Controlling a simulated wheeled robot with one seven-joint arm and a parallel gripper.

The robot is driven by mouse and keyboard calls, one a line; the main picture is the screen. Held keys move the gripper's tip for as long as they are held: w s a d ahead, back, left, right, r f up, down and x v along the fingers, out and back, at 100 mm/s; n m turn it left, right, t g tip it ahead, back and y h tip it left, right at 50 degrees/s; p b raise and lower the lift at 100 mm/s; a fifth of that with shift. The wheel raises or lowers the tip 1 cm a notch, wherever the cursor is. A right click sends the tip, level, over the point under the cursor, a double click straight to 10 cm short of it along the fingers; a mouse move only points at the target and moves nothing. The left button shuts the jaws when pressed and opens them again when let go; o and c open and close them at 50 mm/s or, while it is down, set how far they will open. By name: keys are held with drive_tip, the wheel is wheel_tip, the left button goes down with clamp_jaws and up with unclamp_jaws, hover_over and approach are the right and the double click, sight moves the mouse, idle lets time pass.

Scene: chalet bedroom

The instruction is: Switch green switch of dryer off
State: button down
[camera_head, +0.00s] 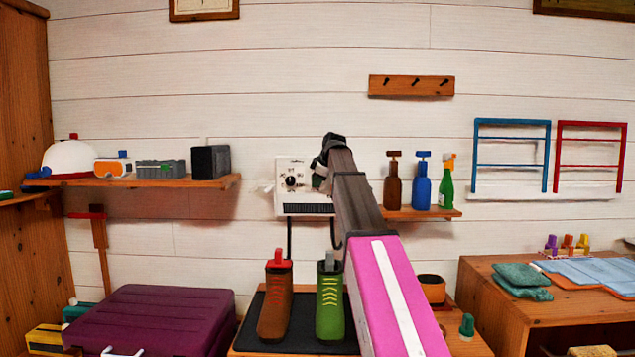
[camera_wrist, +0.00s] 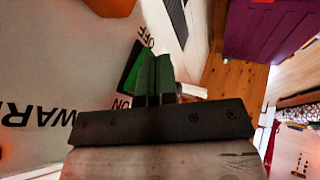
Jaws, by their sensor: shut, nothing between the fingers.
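The dryer (camera_head: 290,206) is a white box on the wall with a round dial and a dark grille along its lower front. My gripper (camera_head: 325,163) is at its right side and hides part of the front. In the wrist view, the white panel (camera_wrist: 60,70) carries upside-down lettering. The green switch (camera_wrist: 134,80) sits in a dark surround between the OFF and ON labels. My gripper (camera_wrist: 160,60) is shut and empty, its fingers right beside the switch and partly covering it. I cannot tell whether they touch it or which way it is set.
Several bottles, including a blue one (camera_head: 422,186), stand on a small shelf (camera_head: 420,214) right of my arm. A long shelf (camera_head: 215,183) lies left. A purple suitcase (camera_head: 155,318) is lower left.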

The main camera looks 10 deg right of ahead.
drive_tip(key=shift+w+d+f+n+t, duration=0.1)
drive_tip(key=shift+w+f+n+t, duration=0.1)
drive_tip(key=shift+t, duration=0.4)
drive_tip(key=shift+w+f+n+t, duration=0.1)
drive_tip(key=shift+w+f+t, duration=0.1)
drive_tip(key=shift+t, duration=0.4)
drive_tip(key=shift+w+r, duration=0.1)
drive_tip(key=shift+r, duration=0.05)
